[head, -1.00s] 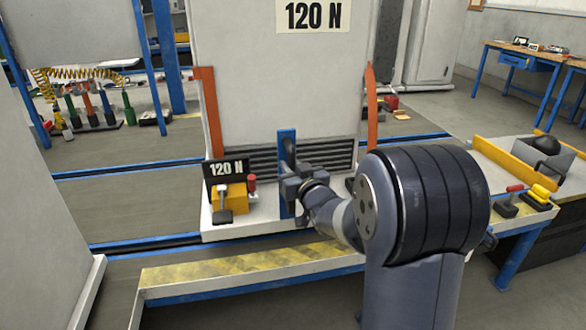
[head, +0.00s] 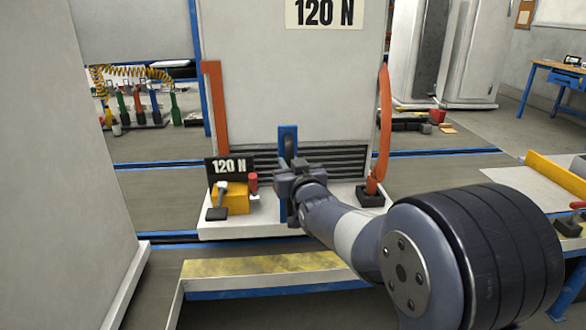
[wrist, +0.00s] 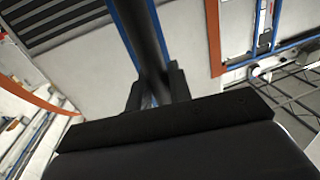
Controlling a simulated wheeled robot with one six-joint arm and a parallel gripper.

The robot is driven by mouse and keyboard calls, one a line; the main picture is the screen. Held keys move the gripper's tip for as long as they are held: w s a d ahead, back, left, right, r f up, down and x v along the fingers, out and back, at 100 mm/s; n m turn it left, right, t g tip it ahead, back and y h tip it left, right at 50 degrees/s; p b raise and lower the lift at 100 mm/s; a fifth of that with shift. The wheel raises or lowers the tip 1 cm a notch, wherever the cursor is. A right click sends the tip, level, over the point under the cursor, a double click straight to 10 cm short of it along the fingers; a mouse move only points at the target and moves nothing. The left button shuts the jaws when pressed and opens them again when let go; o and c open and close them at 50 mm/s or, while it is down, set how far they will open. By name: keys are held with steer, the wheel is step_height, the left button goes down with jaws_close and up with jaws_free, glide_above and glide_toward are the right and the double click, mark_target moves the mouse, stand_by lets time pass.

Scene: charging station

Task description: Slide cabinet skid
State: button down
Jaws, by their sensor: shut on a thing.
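The cabinet (head: 290,85) is a tall light-grey block with a 120 N label, standing upright on a pale skid (head: 235,229). A blue upright bar with a dark handle (head: 288,145) rises at the skid's front, before the louvred vent. My gripper (head: 290,172) is at this handle, and the fingers are partly hidden by the wrist in the head view. In the wrist view my gripper (wrist: 156,95) is shut on the dark handle bar (wrist: 146,40), with a finger on each side of it.
A yellow block with a clamp (head: 232,198) and a 120 N plate sit on the skid's left. Blue floor rails (head: 160,164) run across. A grey cabinet (head: 60,150) stands close at left; a bench (head: 550,185) is at right.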

steer(key=shift+a, duration=0.2)
steer(key=c, duration=1.3)
jaws_free()
steer(key=shift+a, duration=0.15)
steer(key=shift+c, duration=0.2)
steer(key=s+d+p, duration=0.1)
steer(key=s+d, duration=0.1)
steer(key=s, duration=0.8)
steer(key=shift+s+d, duration=0.15)
steer(key=shift+s, duration=0.2)
steer(key=w+a, duration=0.1)
steer(key=w, duration=0.9)
steer(key=shift+w+a+b, duration=0.3)
steer(key=shift+w+b, duration=0.05)
steer(key=shift+b, duration=0.05)
steer(key=shift+r, duration=0.1)
